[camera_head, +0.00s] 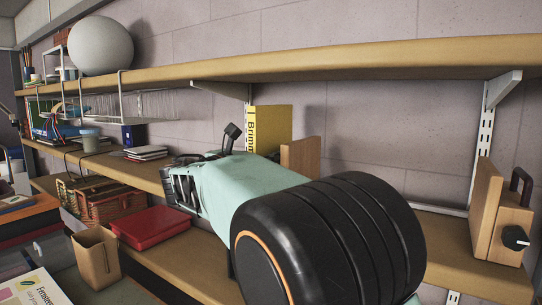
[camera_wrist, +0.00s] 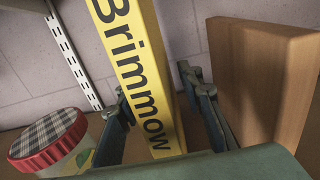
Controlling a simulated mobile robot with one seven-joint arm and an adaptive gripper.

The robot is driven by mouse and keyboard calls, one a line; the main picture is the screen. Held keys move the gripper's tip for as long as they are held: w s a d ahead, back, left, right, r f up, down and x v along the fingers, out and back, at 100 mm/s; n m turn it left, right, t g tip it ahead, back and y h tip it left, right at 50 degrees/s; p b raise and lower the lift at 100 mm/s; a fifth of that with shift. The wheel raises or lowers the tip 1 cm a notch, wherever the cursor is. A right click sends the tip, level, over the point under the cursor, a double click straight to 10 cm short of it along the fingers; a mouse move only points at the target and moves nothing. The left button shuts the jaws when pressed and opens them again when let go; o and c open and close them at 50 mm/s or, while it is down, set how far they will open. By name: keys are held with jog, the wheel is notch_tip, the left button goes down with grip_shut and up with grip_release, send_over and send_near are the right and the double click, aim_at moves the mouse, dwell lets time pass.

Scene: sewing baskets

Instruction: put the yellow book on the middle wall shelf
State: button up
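The yellow book (camera_head: 275,128) shows upright behind my arm in the head view, left of a wooden bookend (camera_head: 301,156). Its spine with black letters (camera_wrist: 135,70) crosses the wrist view from top to lower middle. My gripper (camera_wrist: 152,85) has one finger on each side of the spine, with narrow gaps showing beside it, so it looks open around the book. The middle wall shelf (camera_head: 440,236) runs behind my arm. The book's foot is hidden in the head view, and I cannot tell for certain whether it rests on the shelf.
A jar with a red plaid lid (camera_wrist: 48,140) stands left of my gripper. The bookend (camera_wrist: 265,80) stands close on the right. The upper shelf (camera_head: 350,62) overhangs. Another wooden bookend (camera_head: 487,210) stands far right, with bare shelf before it. A red box (camera_head: 150,227) lies lower left.

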jog(key=b+v, duration=0.1)
jog(key=v, duration=1)
jog(key=shift+d, duration=0.15)
